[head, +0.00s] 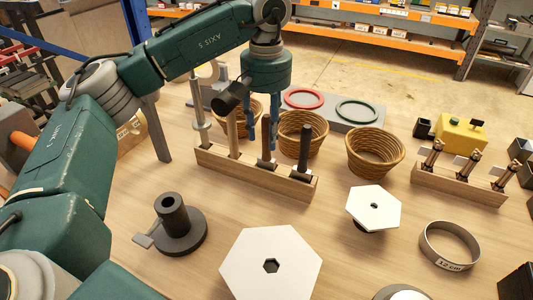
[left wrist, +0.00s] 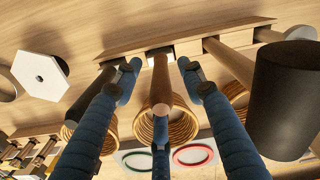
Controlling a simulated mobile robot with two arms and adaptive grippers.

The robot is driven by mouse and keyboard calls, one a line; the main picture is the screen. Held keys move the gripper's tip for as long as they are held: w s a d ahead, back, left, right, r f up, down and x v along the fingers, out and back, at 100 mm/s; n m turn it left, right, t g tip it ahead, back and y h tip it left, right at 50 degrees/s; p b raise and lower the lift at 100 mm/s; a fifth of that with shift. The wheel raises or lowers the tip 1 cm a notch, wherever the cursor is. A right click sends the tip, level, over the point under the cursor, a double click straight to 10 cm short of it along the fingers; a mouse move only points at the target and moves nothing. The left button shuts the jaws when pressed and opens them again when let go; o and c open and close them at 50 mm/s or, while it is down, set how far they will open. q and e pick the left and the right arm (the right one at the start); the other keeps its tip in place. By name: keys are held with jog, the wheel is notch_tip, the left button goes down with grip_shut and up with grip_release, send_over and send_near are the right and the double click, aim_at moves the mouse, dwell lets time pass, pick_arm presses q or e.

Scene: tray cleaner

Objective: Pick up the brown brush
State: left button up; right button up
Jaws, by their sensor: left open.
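The brown brush (head: 266,138) stands upright in a slot of the wooden rack (head: 222,164), between a light wooden handle (head: 232,135) and a black handle (head: 305,145). My left gripper (head: 262,143) is above the rack with its blue fingers pointing down, around the brown handle. In the left wrist view the brown brush (left wrist: 161,82) runs between the spread fingers of the left gripper (left wrist: 158,75). The fingers look apart from the handle. The handle's upper part is hidden in the head view. My right gripper is not in view.
Wicker baskets (head: 374,152) stand behind the rack, with a grey board holding a red ring (head: 303,98) and a green ring (head: 357,111). A second rack (head: 460,186) stands at the right. A dark holder (head: 180,240) and white hexagonal pieces (head: 270,266) sit in front.

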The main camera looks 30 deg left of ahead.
aim_at(266, 149)
pick_arm(q)
notch_tip(266, 149, down, 6)
jog(key=p, duration=0.2)
jog(key=shift+w+r+p, duration=0.15)
jog(key=shift+r+p, duration=0.05)
jog(key=shift+p, duration=0.15)
jog(key=shift+f, duration=0.25)
grip_shut()
